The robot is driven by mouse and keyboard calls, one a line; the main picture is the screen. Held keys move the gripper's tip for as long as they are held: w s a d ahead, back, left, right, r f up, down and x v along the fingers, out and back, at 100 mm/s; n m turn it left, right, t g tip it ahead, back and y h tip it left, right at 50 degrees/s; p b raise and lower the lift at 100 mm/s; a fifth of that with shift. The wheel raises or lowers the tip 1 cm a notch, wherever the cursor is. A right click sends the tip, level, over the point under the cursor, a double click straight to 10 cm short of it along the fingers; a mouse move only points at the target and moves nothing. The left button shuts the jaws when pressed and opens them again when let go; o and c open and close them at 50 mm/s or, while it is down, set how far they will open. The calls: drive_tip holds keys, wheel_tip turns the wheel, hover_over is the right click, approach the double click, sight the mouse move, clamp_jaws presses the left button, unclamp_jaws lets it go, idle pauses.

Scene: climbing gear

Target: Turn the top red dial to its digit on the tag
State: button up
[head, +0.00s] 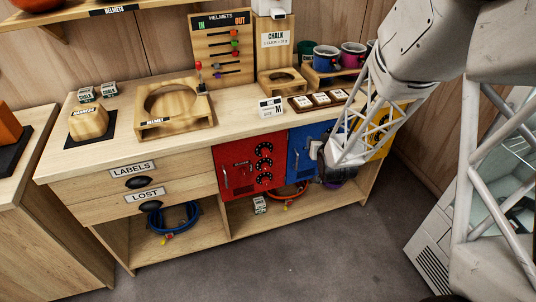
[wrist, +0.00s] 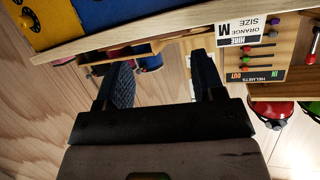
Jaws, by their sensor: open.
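The red locker door (head: 240,172) is in the front of the counter, with a column of black dials at its right side. The top red dial (head: 264,149) is the highest of them; its digit is too small to read. A small white tag (head: 260,204) with tiny print is below the red door; I cannot read it. My gripper (wrist: 160,82) is open and empty in the wrist view, its two dark fingers apart. In the head view my arm reaches down in front of the blue door, right of the red dials. The red door is outside the wrist view.
A blue door (head: 301,155) and a yellow door (head: 379,146) stand right of the red one. A silver handle (head: 224,177) sticks out at the red door's left. A size card (head: 271,107) stands on the counter above. Open floor (head: 290,255) lies in front.

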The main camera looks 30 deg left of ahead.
drive_tip(key=a+f+n+y, duration=0.1)
drive_tip(key=a+f+y, duration=0.2)
drive_tip(key=a+f, duration=0.45)
drive_tip(key=n+t+y, duration=0.1)
drive_tip(key=y, duration=0.2)
approach(266, 154)
drive_tip(key=x, duration=0.2)
drive_tip(key=shift+d+r, duration=0.1)
drive_tip(key=shift+w, duration=0.1)
drive_tip(key=shift+x, duration=3.8)
drive_tip(key=c, duration=0.9)
